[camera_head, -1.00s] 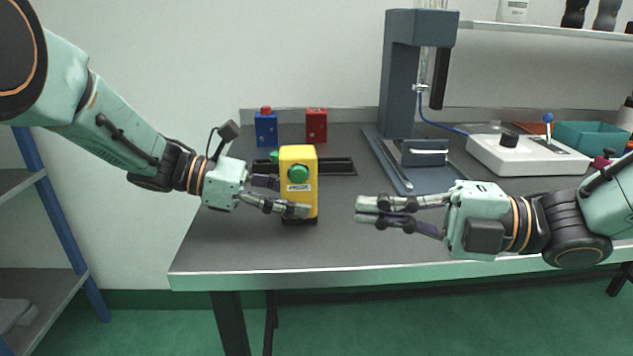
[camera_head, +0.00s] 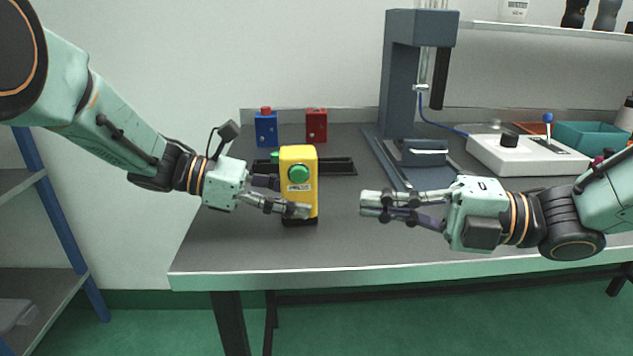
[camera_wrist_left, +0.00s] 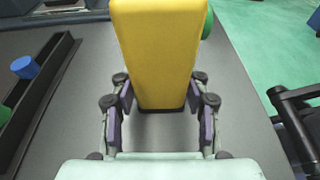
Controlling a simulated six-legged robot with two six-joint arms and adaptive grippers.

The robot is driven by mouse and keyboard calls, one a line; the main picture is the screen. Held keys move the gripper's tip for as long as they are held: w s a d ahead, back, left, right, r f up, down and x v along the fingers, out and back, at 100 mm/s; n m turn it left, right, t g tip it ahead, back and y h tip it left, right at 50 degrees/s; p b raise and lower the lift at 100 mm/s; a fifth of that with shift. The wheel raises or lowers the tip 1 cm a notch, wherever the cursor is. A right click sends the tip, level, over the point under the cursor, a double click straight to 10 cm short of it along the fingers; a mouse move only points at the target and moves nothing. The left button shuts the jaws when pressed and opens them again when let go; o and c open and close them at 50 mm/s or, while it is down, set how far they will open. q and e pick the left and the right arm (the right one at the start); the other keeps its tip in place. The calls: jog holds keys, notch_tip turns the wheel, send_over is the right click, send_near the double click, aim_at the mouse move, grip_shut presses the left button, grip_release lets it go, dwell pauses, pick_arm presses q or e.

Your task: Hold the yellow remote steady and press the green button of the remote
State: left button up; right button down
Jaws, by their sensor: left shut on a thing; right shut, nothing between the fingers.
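The yellow remote (camera_head: 300,200) stands upright on the grey table. Its green button (camera_head: 299,174) is on the face toward the head camera. My left gripper (camera_head: 290,197) is shut on the remote near its lower part, coming from the left. In the left wrist view the remote (camera_wrist_left: 160,55) sits between the two fingers (camera_wrist_left: 161,112), and the edge of the green button (camera_wrist_left: 208,22) shows at its right side. My right gripper (camera_head: 370,203) is shut and empty, to the right of the remote, apart from it, with its fingers pointing left toward it.
A blue box (camera_head: 266,130) and a red box (camera_head: 316,127) stand behind. A black tray (camera_head: 337,166) lies behind the remote. A grey press stand (camera_head: 397,80) and a white control box (camera_head: 525,158) with a blue-knobbed lever are at right. The table front is clear.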

aim_at(299, 175)
pick_arm(q)
jog(key=shift+f, duration=0.1)
pick_arm(e)
jog(key=shift+x, duration=4.2)
jog(key=shift+w+d, duration=0.15)
jog(key=shift+w, duration=1.85)
